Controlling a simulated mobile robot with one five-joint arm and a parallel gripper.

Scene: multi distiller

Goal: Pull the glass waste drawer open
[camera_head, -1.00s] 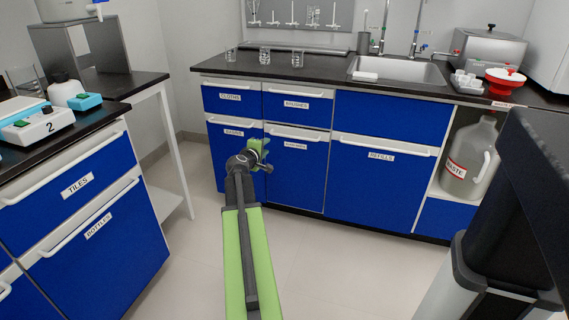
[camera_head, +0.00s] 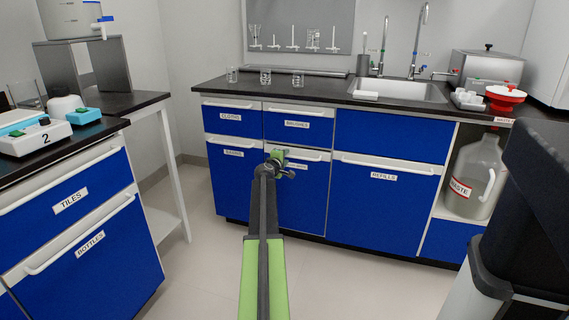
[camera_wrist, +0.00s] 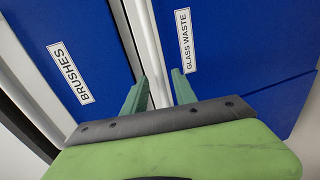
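The glass waste drawer has a blue front (camera_head: 300,205) below the brushes drawer (camera_head: 297,126) in the head view. It is shut. In the wrist view its "GLASS WASTE" label (camera_wrist: 185,41) is right of a long pale handle bar (camera_wrist: 151,50). The "BRUSHES" label (camera_wrist: 70,73) is on the blue front to the left. My gripper (camera_head: 278,157) is at the height of the handle, covering part of it and the label. In the wrist view my green gripper fingers (camera_wrist: 160,82) are open, one on each side of the bar. Contact cannot be told.
The cloths drawer (camera_head: 230,119) is to the left and the refills front (camera_head: 385,195) to the right, both shut. Glass beakers (camera_head: 265,77) stand on the dark counter above. The tiles and bottles cabinet (camera_head: 75,225) is at the left. Floor in front is clear.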

